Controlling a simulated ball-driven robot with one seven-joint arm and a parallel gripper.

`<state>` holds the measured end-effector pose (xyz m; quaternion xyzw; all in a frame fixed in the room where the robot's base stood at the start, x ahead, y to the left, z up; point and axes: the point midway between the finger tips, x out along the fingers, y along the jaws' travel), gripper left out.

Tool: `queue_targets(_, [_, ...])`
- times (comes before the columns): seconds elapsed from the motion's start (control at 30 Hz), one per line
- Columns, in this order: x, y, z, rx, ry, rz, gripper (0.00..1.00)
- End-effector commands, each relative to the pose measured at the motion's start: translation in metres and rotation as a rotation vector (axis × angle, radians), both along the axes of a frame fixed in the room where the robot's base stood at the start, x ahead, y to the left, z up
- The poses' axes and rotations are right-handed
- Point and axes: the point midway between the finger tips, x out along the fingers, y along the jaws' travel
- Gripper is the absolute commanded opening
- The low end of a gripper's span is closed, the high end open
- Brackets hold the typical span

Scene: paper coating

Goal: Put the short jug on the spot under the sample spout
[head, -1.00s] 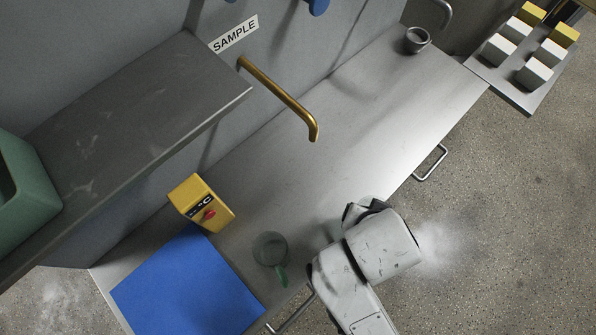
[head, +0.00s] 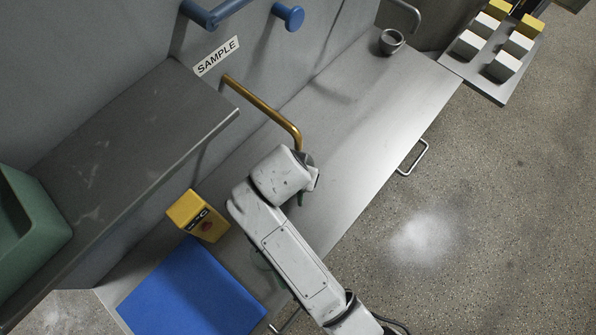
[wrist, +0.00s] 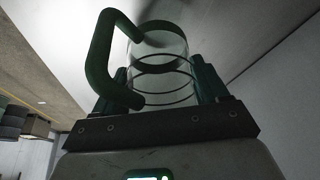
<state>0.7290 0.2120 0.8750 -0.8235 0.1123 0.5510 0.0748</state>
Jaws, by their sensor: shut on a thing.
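The brass sample spout (head: 268,103) comes out of the wall below the SAMPLE sign (head: 217,56) and bends down over the steel bench. My gripper (head: 305,180) is close to the spout's tip in the head view, mostly hidden by my own wrist. In the wrist view my gripper (wrist: 165,82) is shut on a clear jug (wrist: 160,55) with dark rings and a green handle (wrist: 101,60) to the left. I take it as the short jug; its height is hard to judge. A bit of green handle shows below my wrist in the head view. The spot under the spout is hidden.
A second clear jug (head: 263,268) with a green handle stands mostly behind my arm, by the blue mat (head: 190,290). A yellow box (head: 197,215) stands beside the mat. A grey cup (head: 391,41) is at the bench's far end. The shelf (head: 130,130) overhangs at left.

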Motion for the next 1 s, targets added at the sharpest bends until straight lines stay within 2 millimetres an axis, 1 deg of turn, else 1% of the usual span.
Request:
queue_targets(0.13, [0.0,0.0,-0.013,0.0,-0.001,0.001,0.36])
queue_targets(0.5, [0.0,0.0,-0.018,0.001,-0.001,0.0,0.36])
queue_targets(0.53, [0.0,0.0,-0.018,0.001,-0.001,0.0,0.75])
queue_targets(0.77, [0.0,0.0,-0.017,0.001,-0.001,0.0,0.97])
queue_targets(0.8, [0.0,0.0,-0.017,0.001,-0.001,0.0,0.99])
queue_targets(1.0, [0.0,0.0,-0.016,0.001,-0.001,0.0,0.99])
